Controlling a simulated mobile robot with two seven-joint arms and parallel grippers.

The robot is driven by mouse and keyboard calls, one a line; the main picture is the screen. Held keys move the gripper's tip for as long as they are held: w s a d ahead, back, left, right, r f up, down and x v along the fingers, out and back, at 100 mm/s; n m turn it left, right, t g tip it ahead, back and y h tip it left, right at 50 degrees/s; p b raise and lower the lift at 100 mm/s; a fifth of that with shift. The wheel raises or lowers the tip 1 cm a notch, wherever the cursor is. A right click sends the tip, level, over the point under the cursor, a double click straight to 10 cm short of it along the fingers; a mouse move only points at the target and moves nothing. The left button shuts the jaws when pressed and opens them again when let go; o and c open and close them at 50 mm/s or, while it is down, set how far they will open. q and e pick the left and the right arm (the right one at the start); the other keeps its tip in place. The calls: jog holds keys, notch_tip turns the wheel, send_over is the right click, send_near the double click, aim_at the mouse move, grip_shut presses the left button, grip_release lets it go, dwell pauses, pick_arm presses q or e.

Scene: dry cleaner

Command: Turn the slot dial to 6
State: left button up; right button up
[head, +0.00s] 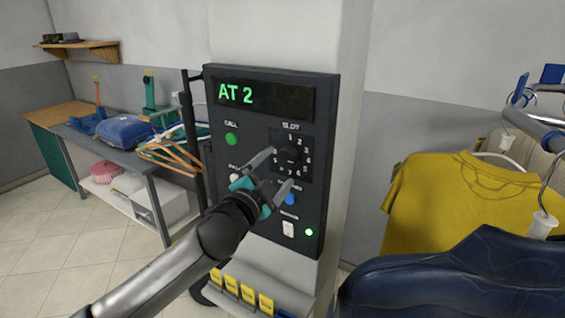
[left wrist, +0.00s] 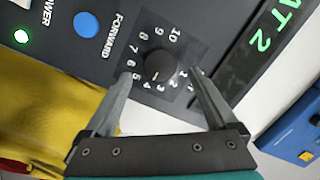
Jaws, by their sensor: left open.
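The slot dial (head: 291,157) is a round black knob on a dark control panel (head: 225,185), ringed by white numbers. In the left wrist view the dial (left wrist: 158,65) shows a short pale mark on its face; I cannot tell for sure which number it points at. The panel's display (head: 265,97) reads "AT 2" in green. My left gripper (head: 274,174) is open and empty in front of the panel, at the dial's lower left. In the left wrist view its fingers (left wrist: 160,76) lie to either side of the dial, seemingly not touching it. My right gripper is not seen.
On the panel are a green call button (head: 231,139), a blue forward button (head: 291,199), a white power switch (head: 288,229) and a lit green lamp (head: 309,232). A yellow shirt (head: 440,205) hangs at right. A bench (head: 150,170) stands at left.

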aim_at(285, 161)
pick_arm(q)
jog(key=shift+x, duration=1.8)
jog(key=c, duration=1.4)
